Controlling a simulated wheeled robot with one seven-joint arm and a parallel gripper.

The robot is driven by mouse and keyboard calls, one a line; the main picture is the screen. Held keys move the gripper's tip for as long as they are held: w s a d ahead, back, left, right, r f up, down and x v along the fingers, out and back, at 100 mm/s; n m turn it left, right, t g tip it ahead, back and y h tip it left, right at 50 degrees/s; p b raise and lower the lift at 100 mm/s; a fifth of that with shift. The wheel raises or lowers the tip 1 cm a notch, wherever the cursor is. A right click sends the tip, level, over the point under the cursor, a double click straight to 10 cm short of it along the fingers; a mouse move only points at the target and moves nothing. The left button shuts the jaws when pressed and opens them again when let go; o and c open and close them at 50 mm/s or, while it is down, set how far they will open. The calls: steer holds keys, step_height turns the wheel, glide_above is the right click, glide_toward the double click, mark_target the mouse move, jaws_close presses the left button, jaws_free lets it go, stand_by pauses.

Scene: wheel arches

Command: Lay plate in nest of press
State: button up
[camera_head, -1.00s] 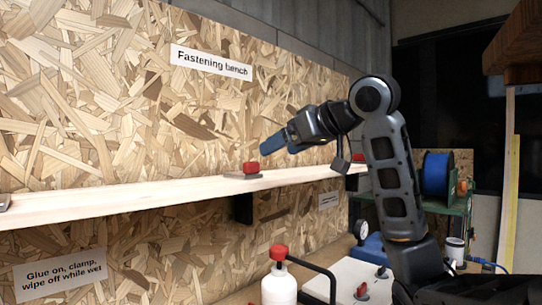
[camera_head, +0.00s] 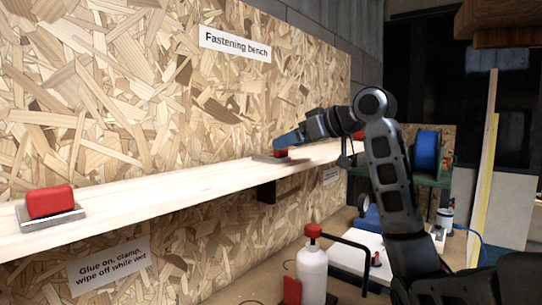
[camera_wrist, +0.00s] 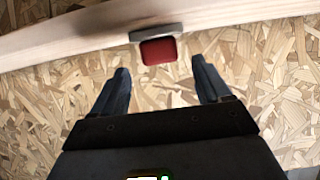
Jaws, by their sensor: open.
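A grey metal plate with a red block-like grip (camera_head: 281,153) lies on the wooden shelf. In the wrist view its red grip (camera_wrist: 158,51) is ahead of my fingertips, roughly centred between them, and its grey base (camera_wrist: 146,34) shows behind. My gripper (camera_head: 277,142) is just above this plate in the head view. In the wrist view my gripper (camera_wrist: 158,72) is open with nothing between its fingers. A similar plate with a red grip (camera_head: 50,201) lies on the shelf at the near left. I cannot clearly make out the press or its nest.
The long shelf (camera_head: 160,194) runs along a chipboard wall (camera_head: 120,90). Below, the bench holds a white bottle with a red cap (camera_head: 312,270), a white board (camera_head: 352,250) and a black bent bar (camera_head: 345,241). A blue spool (camera_head: 426,150) stands farther back.

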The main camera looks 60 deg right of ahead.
steer(key=p+x, duration=0.1)
steer(key=x, duration=0.3)
steer(key=shift+w+f, duration=0.15)
steer(key=shift+w, duration=0.05)
steer(key=c, duration=1.3)
steer(key=shift+r, duration=0.5)
step_height(320, 180, up, 4)
steer(key=shift+s+d+f+b, duration=0.15)
steer(key=shift+s+f+b, duration=0.05)
steer(key=shift+b, duration=0.25)
steer(key=s+d+r, duration=0.2)
steer(key=s, duration=0.1)
steer(key=s+d+r+b, duration=0.1)
steer(key=s+d+r, duration=0.1)
steer(key=s, duration=0.1)
steer(key=s+d+r, duration=0.2)
steer(key=s, duration=0.1)
steer(key=shift+s+d+r, duration=0.1)
steer(key=shift+d+r, duration=0.15)
steer(key=shift+r, duration=0.05)
